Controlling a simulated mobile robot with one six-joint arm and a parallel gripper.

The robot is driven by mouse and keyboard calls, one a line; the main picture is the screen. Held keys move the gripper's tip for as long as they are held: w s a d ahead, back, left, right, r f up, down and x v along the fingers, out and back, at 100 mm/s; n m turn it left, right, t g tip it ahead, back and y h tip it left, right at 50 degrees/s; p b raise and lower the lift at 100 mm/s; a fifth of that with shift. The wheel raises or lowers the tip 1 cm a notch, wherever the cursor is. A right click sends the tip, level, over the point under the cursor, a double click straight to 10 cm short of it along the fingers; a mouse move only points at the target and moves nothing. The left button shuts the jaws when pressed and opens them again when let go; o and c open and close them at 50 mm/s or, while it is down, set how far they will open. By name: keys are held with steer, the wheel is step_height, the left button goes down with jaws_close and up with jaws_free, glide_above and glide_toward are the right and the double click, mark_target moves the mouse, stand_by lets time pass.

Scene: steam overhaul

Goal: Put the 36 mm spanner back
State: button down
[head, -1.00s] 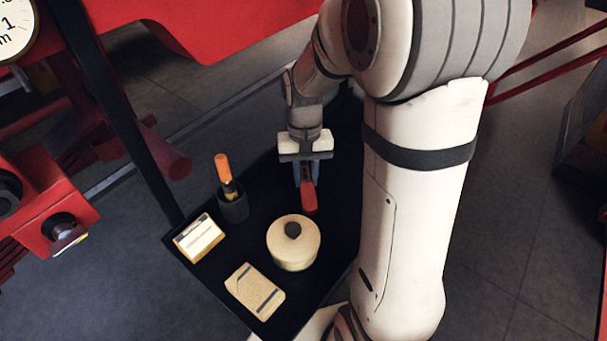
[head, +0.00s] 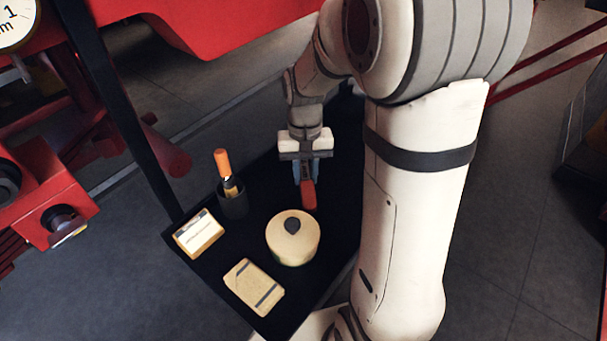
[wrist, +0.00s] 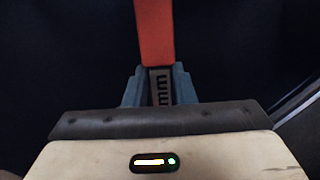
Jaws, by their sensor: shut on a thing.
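My gripper (head: 306,174) is shut on the spanner (head: 308,195), whose red end sticks out below the jaws, above the black tray. In the wrist view the spanner (wrist: 155,30) shows a red-orange part and, between the jaws (wrist: 157,86), a pale face with dark lettering ending in "mm". The number before it is hidden, so I cannot read the size. The rest of the spanner is hidden by the gripper.
The black tray (head: 215,270) holds a round cream tin with a dark knob (head: 293,238), a dark cup (head: 233,203) with an orange-handled tool (head: 223,163), a framed card (head: 199,234) and a tan pad (head: 254,287). A dark post (head: 130,125) stands left of it. Red machinery (head: 45,195) lies further left.

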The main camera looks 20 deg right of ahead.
mark_target(305, 172)
steer(key=shift+s+f, duration=0.2)
steer(key=shift+f, duration=0.3)
steer(key=shift+s+f, duration=0.2)
steer(key=shift+f, duration=0.25)
steer(key=c, duration=1.3)
jaws_free()
steer(key=shift+c, duration=0.2)
steer(key=shift+o, duration=0.3)
steer(key=shift+r, duration=0.15)
steer(key=shift+o, duration=0.8)
steer(key=r, duration=0.3)
steer(key=w+r, duration=0.1)
steer(key=r, duration=0.2)
steer(key=w+r, duration=0.1)
steer(key=r, duration=0.2)
steer(key=shift+d+r, duration=0.1)
steer(key=shift+r, duration=0.05)
steer(key=s+r+n+t+p, duration=0.1)
steer(key=s+t, duration=0.3)
steer(key=s, duration=0.8)
steer(key=shift+s+d+r+n, duration=0.3)
steer(key=shift+s+r+n, duration=0.05)
steer(key=shift+n, duration=0.05)
